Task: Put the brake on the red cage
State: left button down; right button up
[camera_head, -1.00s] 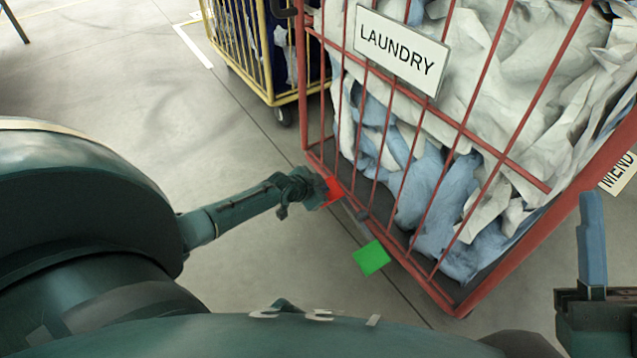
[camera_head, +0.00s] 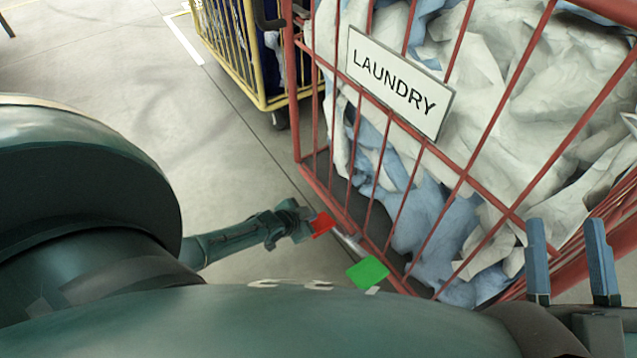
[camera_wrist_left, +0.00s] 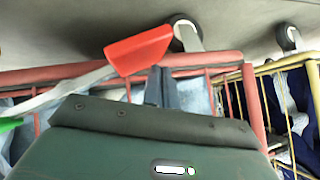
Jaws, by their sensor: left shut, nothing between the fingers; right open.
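The red cage (camera_head: 409,168) with a LAUNDRY sign stands at the right in the head view. Low outside its near side are a red pedal (camera_head: 321,225) and a green pedal (camera_head: 367,272), joined by a grey bar. My left gripper (camera_head: 303,217) is right beside the red pedal. In the left wrist view its fingers (camera_wrist_left: 161,72) are shut and empty, close to the red pedal (camera_wrist_left: 139,50); I cannot tell whether they touch. The green pedal (camera_wrist_left: 10,123) shows at that view's left edge. My right gripper (camera_head: 570,250) is open and empty in front of the cage's right part.
White and blue laundry (camera_head: 435,215) fills the red cage. A yellow cage (camera_head: 262,80) stands close beyond its far left corner. Two caster wheels (camera_wrist_left: 186,27) (camera_wrist_left: 288,37) show in the left wrist view. The floor (camera_head: 110,75) left of the cages is open.

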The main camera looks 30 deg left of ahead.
pick_arm(q)
jog(key=shift+s+f+b, duration=0.1)
jog(key=shift+f+b, duration=0.3)
jog(key=shift+f, duration=0.25)
pick_arm(e)
jog(key=shift+r+n+y, duration=0.6)
pick_arm(q)
jog(key=shift+f, duration=0.1)
pick_arm(e)
jog(key=shift+r, duration=0.1)
jog(key=shift+r, duration=0.1)
pick_arm(q)
jog(key=shift+a+r+p, duration=0.1)
jog(key=shift+r+p, duration=0.2)
jog(key=r+p, duration=0.3)
jog(key=r, duration=0.1)
jog(key=shift+w+a+p, duration=0.3)
jog(key=shift+a+p, duration=0.1)
jog(key=s+a+r+p, duration=0.5)
jog(key=r, duration=0.1)
jog(key=shift+s+r, duration=0.2)
jog(key=shift+s, duration=0.15)
pick_arm(e)
jog(key=f+h, duration=0.1)
jog(key=f+m+g+h, duration=0.1)
jog(key=s+f+g+h, duration=0.1)
jog(key=f, duration=0.1)
jog(key=shift+s+a+m+h, duration=0.1)
jog(key=shift+a+m+h, duration=0.2)
jog(key=shift+h, duration=0.1)
